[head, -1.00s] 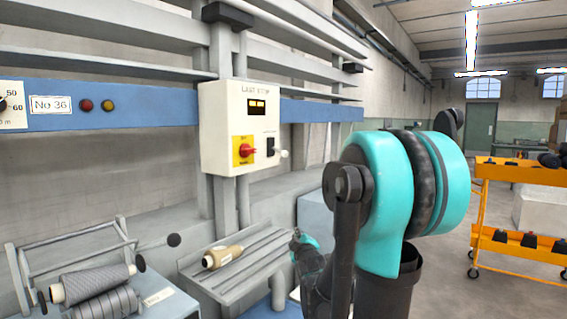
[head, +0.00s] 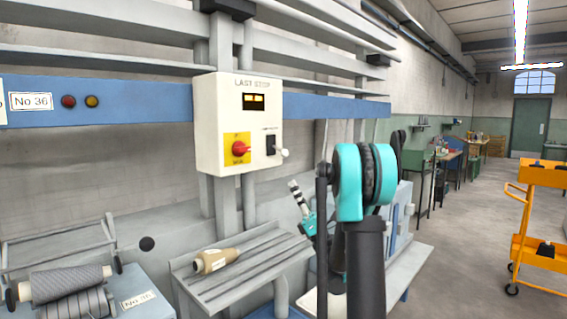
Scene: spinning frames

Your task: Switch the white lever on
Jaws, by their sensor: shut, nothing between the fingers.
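The white lever (head: 282,153) sticks out to the right from a black switch plate (head: 270,145) on the front of the cream "LAST STOP" control box (head: 208,120). My gripper (head: 294,186) shows small in the head view, below the lever and slightly to its right, pointing up and apart from the box. It is shut and empty. My teal and black arm stands to the right of the box and hides part of what lies behind it.
A red knob (head: 240,148) on a yellow plate sits left of the lever. Below are a grey slatted shelf (head: 245,262) with a tan bobbin (head: 215,261) and, at left, a rack with dark rolls (head: 68,283). An orange trolley (head: 530,215) stands at far right on open floor.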

